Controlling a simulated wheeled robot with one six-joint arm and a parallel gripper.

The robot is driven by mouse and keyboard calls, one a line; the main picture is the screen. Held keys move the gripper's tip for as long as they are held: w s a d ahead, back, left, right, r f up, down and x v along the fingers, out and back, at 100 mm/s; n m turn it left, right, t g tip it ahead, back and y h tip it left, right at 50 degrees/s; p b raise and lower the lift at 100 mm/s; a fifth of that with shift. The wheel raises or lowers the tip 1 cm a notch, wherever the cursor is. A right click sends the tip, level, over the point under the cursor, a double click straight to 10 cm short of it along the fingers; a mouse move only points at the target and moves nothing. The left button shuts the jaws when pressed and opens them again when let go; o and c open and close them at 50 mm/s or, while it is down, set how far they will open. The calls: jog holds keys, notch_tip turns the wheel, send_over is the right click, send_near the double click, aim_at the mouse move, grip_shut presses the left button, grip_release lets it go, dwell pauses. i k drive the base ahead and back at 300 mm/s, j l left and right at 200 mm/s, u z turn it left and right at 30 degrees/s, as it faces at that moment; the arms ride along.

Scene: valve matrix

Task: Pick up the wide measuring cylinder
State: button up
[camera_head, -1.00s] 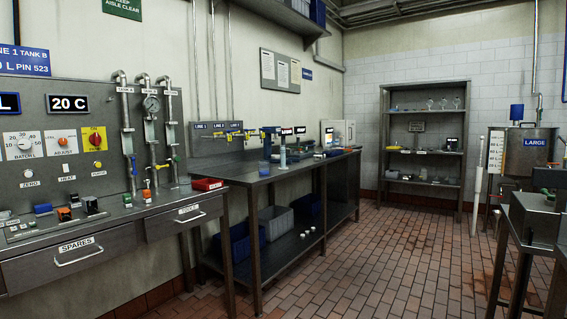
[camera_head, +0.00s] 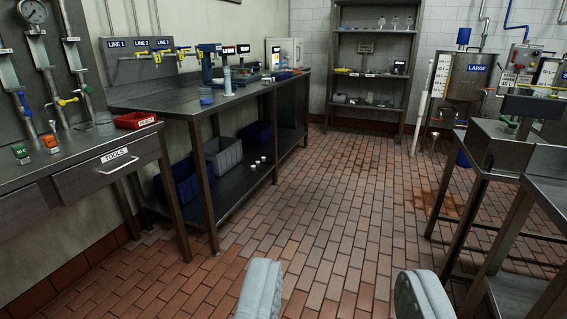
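A slim, pale upright cylinder (camera_head: 227,80) stands on the dark metal bench (camera_head: 150,98) at left, near its front edge. It looks like a measuring cylinder, but I cannot tell whether it is the wide one. Small clear vessels (camera_head: 394,22) stand on the shelf rack at the back, too small to identify. My gripper (camera_head: 340,292) shows as two grey fingers at the bottom edge, wide apart. It is open and empty, above the floor and well short of the bench.
A red tray (camera_head: 135,120) sits on the panel desk at left. Bins (camera_head: 222,155) are under the bench. A metal table (camera_head: 490,150) stands at right. The tiled floor (camera_head: 320,210) between is clear.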

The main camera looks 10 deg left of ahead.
aim_at(228, 86)
jog(key=i+j+u, duration=0.4)
jog(key=i, duration=0.5)
jog(key=i+u, duration=0.4)
jog(key=i, duration=0.55)
jog(key=i+j+z, duration=0.2)
jog(key=i, duration=0.3)
jog(key=i+z, duration=0.15)
jog(key=i, duration=0.35)
jog(key=i+j+z, duration=0.2)
jog(key=i, duration=0.25)
jog(key=i+j+z, duration=0.15)
jog(key=i+j, duration=0.15)
jog(key=i, duration=0.15)
